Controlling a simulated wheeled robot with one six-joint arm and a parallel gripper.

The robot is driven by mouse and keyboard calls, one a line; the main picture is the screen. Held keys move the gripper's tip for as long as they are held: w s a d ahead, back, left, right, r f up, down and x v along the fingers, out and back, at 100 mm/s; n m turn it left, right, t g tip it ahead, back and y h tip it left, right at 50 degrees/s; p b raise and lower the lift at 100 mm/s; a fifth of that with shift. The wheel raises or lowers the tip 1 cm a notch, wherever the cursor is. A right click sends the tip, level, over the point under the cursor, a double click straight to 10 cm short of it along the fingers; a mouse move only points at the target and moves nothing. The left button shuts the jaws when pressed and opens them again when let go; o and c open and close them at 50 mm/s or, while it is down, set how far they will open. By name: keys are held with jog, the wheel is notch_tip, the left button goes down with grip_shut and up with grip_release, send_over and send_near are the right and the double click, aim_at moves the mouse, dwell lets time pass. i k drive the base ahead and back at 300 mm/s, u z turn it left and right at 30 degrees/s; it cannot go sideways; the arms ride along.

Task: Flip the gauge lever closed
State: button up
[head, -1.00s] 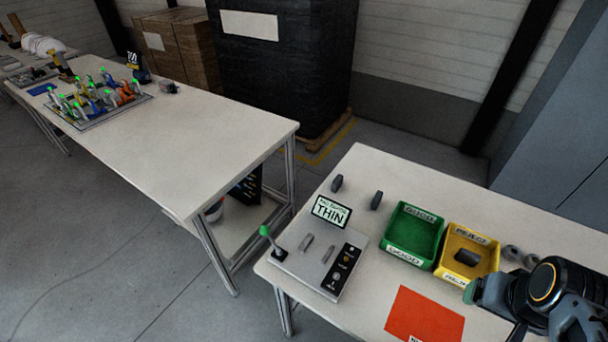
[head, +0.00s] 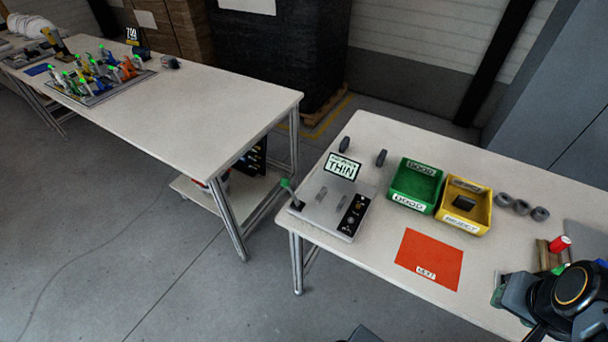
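The gauge (head: 327,203) is a grey box at the left end of the near table, with a small screen (head: 342,167) that reads "THIN". Its lever (head: 291,193) has a green tip and stands at the box's left edge, tilted up to the left. Two small grey pieces show on top of the box, and a black button panel is at its right. My gripper (head: 497,296) is at the lower right, far from the lever. Its fingers are mostly hidden behind my wrist, so its opening cannot be made out.
A green GOOD bin (head: 415,184) and a yellow REJECT bin (head: 464,205) holding a dark part stand right of the gauge. An orange-red sheet (head: 430,258) lies in front. Grey rings (head: 521,207) and a red cylinder (head: 559,244) are farther right. Another table (head: 200,90) stands left across a gap.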

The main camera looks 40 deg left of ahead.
aim_at(284, 182)
jog(key=z, duration=0.2)
jog(key=i, duration=0.4)
jog(key=u, duration=2.45)
jog(key=k, duration=1.3)
jog(key=z, duration=0.15)
jog(key=i, duration=0.9)
jog(key=u, duration=0.85)
jog(key=i, duration=0.95)
jog(key=u, duration=0.95)
